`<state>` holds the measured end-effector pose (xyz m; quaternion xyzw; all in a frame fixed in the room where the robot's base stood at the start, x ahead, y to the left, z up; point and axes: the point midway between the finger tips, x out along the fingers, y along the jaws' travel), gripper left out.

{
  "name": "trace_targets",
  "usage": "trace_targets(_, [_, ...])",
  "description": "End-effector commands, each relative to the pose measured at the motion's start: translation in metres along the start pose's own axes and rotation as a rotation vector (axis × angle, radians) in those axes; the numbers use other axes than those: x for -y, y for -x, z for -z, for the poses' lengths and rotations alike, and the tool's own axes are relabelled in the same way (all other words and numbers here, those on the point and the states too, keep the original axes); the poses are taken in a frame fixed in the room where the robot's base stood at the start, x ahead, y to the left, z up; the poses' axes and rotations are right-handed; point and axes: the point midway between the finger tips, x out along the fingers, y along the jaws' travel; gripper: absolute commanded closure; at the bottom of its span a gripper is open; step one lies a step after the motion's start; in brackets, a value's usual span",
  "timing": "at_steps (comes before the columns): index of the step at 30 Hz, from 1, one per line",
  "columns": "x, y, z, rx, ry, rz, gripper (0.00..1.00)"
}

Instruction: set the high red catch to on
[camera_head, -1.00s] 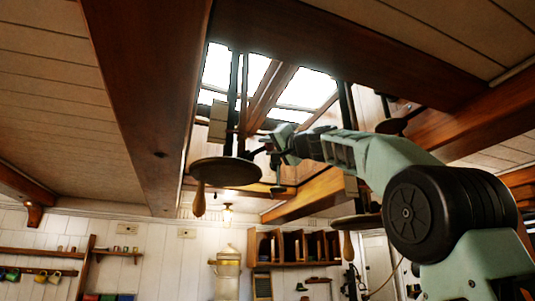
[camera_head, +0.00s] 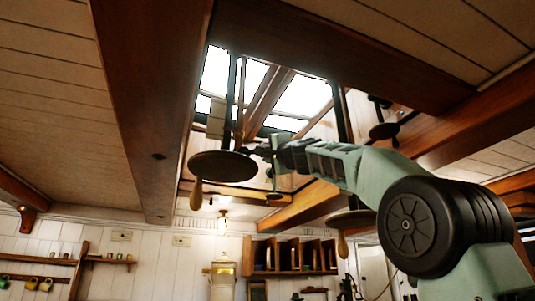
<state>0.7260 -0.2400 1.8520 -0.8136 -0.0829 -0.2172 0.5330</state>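I cannot make out a red catch in the head view; it may be hidden or too small to see. My gripper (camera_head: 264,151) is raised under the skylight, at the end of my pale green arm, just right of a dark round hanging disc (camera_head: 222,166). The gripper is seen from behind and the side, small and dark against the beams. I cannot tell whether its fingers are apart or whether it touches anything.
Wooden beams (camera_head: 150,110) frame the bright skylight (camera_head: 303,97). Dark rods hold the disc, which has a wooden handle (camera_head: 196,193) below it. Another hanging disc (camera_head: 352,218) is below my arm. Wall shelves (camera_head: 290,256) and a cream cylinder (camera_head: 222,280) stand at the back.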

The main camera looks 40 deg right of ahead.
Motion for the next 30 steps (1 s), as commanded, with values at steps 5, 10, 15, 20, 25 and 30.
trace_targets(5, [-0.001, 0.000, 0.001, -0.002, -0.002, -0.001, 1.00])
trace_targets(10, [-0.001, 0.000, 0.000, -0.002, -0.002, -0.002, 0.62])
trace_targets(15, [-0.001, 0.000, 0.000, -0.001, -0.002, -0.002, 0.48])
trace_targets(20, [-0.001, 0.000, 0.000, -0.001, -0.001, -0.001, 0.48])
trace_targets(25, [-0.003, 0.013, -0.001, -0.001, -0.001, 0.000, 0.48])
trace_targets(30, [-0.005, 0.047, -0.002, -0.002, -0.001, 0.001, 0.48])
